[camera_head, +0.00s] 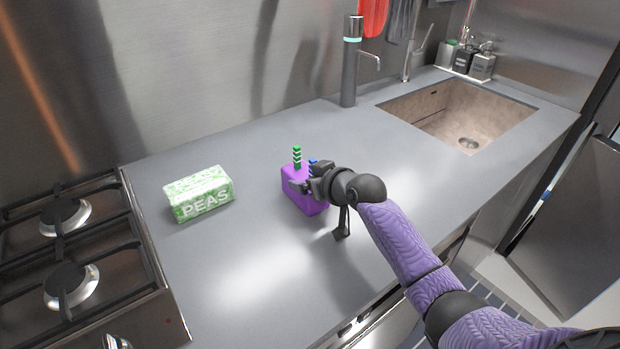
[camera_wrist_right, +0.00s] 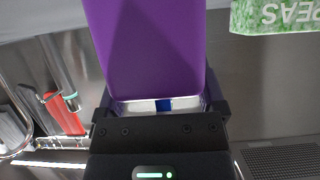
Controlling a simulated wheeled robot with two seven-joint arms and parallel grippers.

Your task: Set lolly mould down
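The lolly mould is a purple block (camera_head: 300,200) with a green stick and a blue stick showing at its top in the head view. It is on or just above the grey counter; I cannot tell whether its base touches. My right gripper (camera_head: 307,184) reaches in from the right and is shut on the mould near its top. In the right wrist view the purple mould (camera_wrist_right: 148,50) fills the space between the fingers of the right gripper (camera_wrist_right: 160,105). My left gripper is in neither view.
A green and white peas packet (camera_head: 199,194) lies on the counter (camera_head: 235,270) left of the mould. A gas hob (camera_head: 75,250) is at the left. A dark tap (camera_head: 350,65) and a sink (camera_head: 455,112) are at the back right. The front counter is clear.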

